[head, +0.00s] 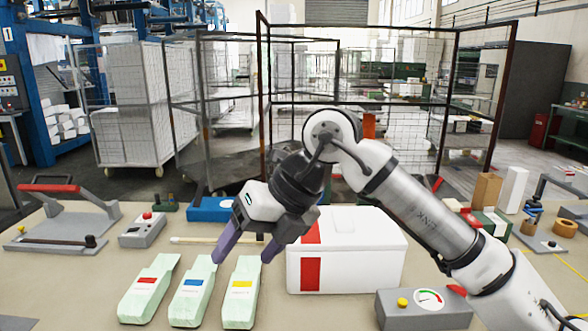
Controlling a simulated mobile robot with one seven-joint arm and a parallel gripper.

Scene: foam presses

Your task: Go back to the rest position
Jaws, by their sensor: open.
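My gripper (242,254) is open, its two purple fingers spread and pointing down. Nothing shows between the fingers. It hangs above the far ends of the foam pieces in the picture, and I cannot tell the height gap. Three pale green foam pieces lie side by side on the table: one with a red label (142,298), one with a blue label (191,298), one with a yellow label (240,302). My arm reaches in from the right, in front of the white box (345,265) with red bands.
A press with a red handle (60,200) stands at left, beside a grey box with a red button (143,230). A grey gauge box (425,309) is at front right. A blue item (212,209) and a pale rod (205,240) lie behind. Tape rolls (564,228) and small boxes crowd the right. Mesh cages stand beyond.

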